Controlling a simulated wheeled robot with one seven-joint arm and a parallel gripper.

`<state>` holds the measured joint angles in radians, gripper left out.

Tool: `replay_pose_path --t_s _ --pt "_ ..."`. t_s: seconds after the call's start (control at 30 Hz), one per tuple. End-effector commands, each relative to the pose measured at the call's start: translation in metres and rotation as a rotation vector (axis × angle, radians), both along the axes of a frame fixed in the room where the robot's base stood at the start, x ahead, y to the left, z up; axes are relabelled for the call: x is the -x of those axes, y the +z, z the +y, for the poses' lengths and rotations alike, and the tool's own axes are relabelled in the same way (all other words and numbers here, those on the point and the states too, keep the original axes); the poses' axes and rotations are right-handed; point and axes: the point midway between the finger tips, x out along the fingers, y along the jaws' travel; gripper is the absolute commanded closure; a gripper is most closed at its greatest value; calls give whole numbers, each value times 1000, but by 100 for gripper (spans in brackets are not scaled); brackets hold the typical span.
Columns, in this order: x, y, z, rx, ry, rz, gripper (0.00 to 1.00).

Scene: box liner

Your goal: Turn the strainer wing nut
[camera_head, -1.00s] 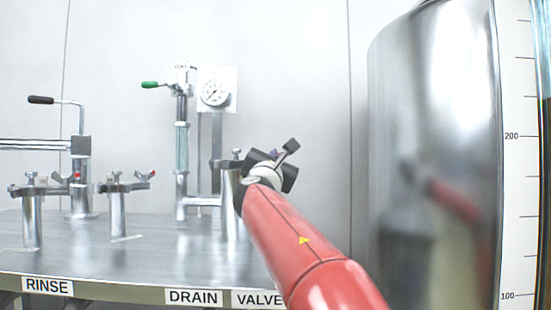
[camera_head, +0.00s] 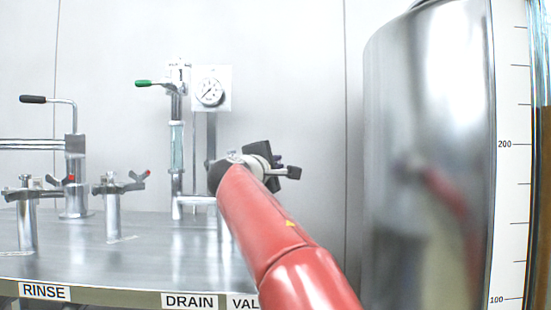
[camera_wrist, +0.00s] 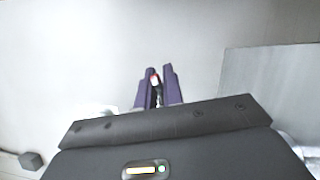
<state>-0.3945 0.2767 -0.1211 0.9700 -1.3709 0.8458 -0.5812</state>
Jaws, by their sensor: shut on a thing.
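Most of the wing nut is hidden between the fingers. In the head view my red arm reaches in from the lower right and ends in front of the fitting right of the sight tube. My wrist covers the fingertips and nearly all of that fitting there, so the nut's angle cannot be told.
Two other clamps with red-tipped wing nuts (camera_head: 71,180) (camera_head: 146,174) stand at the left. A green-handled valve (camera_head: 144,84) and a gauge (camera_head: 210,91) rise behind. A large steel tank (camera_head: 430,130) fills the right. The steel bench (camera_head: 130,265) is bare in front.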

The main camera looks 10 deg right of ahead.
Motion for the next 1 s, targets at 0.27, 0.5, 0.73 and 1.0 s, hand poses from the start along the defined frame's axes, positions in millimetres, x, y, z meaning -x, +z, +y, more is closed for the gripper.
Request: replay_pose_path --t_s 0.27,0.5,0.73,1.0 --pt "-4 -8 5 -157 9 -14 100" --pt "-3 -8 5 -217 11 -26 100" --pt "-3 -8 6 -230 13 -30 100" --pt "-3 -7 6 -229 13 -31 91"
